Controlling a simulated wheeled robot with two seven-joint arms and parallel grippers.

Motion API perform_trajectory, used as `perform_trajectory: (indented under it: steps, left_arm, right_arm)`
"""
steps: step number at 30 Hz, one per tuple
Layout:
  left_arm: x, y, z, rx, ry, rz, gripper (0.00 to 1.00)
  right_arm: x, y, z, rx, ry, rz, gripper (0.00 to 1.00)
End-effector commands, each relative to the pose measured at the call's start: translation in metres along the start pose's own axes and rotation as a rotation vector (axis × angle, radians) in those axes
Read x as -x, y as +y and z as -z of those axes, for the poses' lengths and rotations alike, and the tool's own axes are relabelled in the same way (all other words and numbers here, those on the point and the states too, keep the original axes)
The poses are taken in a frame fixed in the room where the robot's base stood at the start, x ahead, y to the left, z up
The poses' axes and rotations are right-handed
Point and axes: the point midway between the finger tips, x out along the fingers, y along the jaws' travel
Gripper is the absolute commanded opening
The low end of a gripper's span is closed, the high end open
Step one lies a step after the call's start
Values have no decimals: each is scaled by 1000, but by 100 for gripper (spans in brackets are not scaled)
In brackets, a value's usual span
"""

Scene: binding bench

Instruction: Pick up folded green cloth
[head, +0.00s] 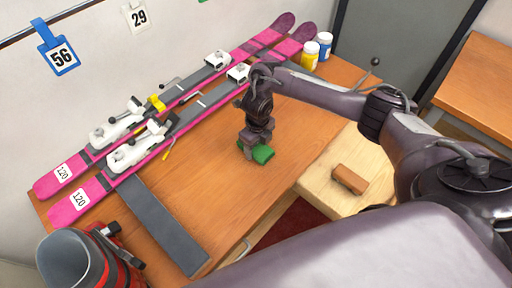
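The folded green cloth (263,154) lies on the orange-brown wooden bench, near its right front edge, in the head view. My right gripper (256,145) points down at the cloth, and its fingers overlap the cloth's upper left part in the picture. The fingers are small and dark, so I cannot tell whether they are shut on the cloth or open around it. The cloth appears to be at bench level. My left gripper is not in view.
Two pink skis (88,189) with bindings lie along the bench's back. A grey strip (160,222) lies at the left. Yellow (309,56) and blue-labelled (324,47) bottles stand at the far end. A brown block (349,179) sits on a lower pale wooden surface.

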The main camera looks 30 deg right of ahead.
Motion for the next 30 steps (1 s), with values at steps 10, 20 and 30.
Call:
perform_trajectory:
  steps: [10, 20, 30]
  left_arm:
    - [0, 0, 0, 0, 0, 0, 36]
    - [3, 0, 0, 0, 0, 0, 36]
    - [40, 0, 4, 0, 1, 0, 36]
  right_arm:
    - [0, 0, 0, 0, 0, 0, 35]
    - [25, -1, -1, 0, -4, 1, 35]
    - [119, -2, -2, 3, -7, 6, 35]
